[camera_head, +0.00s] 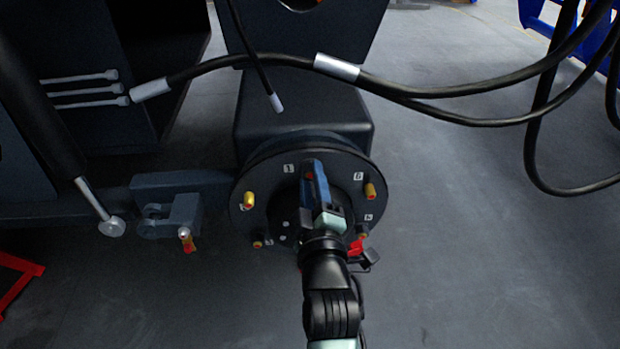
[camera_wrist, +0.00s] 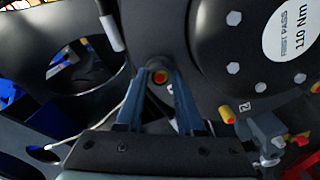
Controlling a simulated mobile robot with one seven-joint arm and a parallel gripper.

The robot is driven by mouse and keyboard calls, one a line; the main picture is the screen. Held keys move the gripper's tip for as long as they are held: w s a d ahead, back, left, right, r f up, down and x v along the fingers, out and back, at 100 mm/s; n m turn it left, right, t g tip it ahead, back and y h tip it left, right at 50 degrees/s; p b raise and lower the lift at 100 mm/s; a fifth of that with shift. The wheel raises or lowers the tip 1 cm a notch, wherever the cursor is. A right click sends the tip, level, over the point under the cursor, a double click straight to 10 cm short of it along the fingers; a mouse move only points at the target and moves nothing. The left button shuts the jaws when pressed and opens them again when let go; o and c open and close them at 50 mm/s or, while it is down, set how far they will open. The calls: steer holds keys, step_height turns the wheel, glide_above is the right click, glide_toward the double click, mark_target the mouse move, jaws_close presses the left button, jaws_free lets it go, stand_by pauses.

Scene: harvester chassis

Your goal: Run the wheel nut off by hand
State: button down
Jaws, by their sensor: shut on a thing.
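The round dark wheel hub (camera_head: 262,172) carries several yellow-tipped studs and small number labels. My gripper (camera_head: 311,172) is at the upper part of its face, beside the label 1. In the wrist view, the two blue fingers of my gripper (camera_wrist: 160,80) close from both sides on the wheel nut (camera_wrist: 160,77), which shows an orange-red centre in a dark ring. The fingers hide the nut's sides and most of its stud. In the head view my arm covers the hub's lower middle. How far the nut sits along its stud cannot be told.
Black hoses (camera_head: 450,92) with silver ends hang across the top and right. A bracket with a pin (camera_head: 178,215) stands left of the hub. A hub label (camera_wrist: 291,30) reads "FIRST PASS 110 Nm". The floor to the right (camera_head: 480,250) is clear.

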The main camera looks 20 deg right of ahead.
steer(key=n, duration=0.3)
steer(key=n+b, duration=0.1)
steer(key=shift+s+f, duration=0.1)
steer(key=shift+f, duration=0.2)
steer(key=n+b, duration=0.1)
steer(key=n, duration=0.3)
steer(key=n+b, duration=0.1)
steer(key=n, duration=0.6)
steer(key=shift+c, duration=2.3)
jaws_free()
steer(key=shift+a+r, duration=0.1)
steer(key=shift+r, duration=0.1)
steer(key=shift+c, duration=1.1)
steer(key=shift+s, duration=0.15)
steer(key=shift+v, duration=1)
steer(key=shift+r, duration=0.1)
